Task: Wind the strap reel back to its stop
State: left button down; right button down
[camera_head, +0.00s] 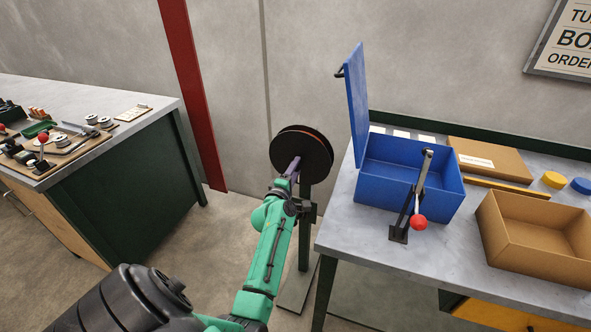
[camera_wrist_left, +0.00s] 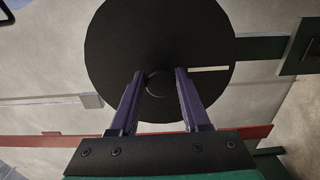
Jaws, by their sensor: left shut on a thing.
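The strap reel (camera_head: 312,150) is a dark disc with a thin reddish-brown band near its rim, upright on a post between the two tables. In the left wrist view the reel (camera_wrist_left: 160,35) fills the upper middle as a flat black face with a pale mark to the right. My left gripper (camera_head: 294,166) reaches the front of the reel. The reel's far side is hidden. My right gripper is not in view.
A blue box (camera_head: 408,188) with its lid up stands on the right table, behind a red-knobbed lever (camera_head: 419,222). Cardboard boxes (camera_head: 538,235) are further right. A left table (camera_head: 120,150) holds boards and small parts. A red post (camera_head: 193,95) stands against the wall.

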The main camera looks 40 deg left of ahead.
pick_arm(q)
jog(key=shift+c, duration=1.9)
grip_release()
jog(key=shift+s, duration=0.1)
jog(key=p+v, duration=0.3)
jog(key=v, duration=1.1)
jog(key=shift+s, duration=0.2)
jog(key=shift+d, duration=0.15)
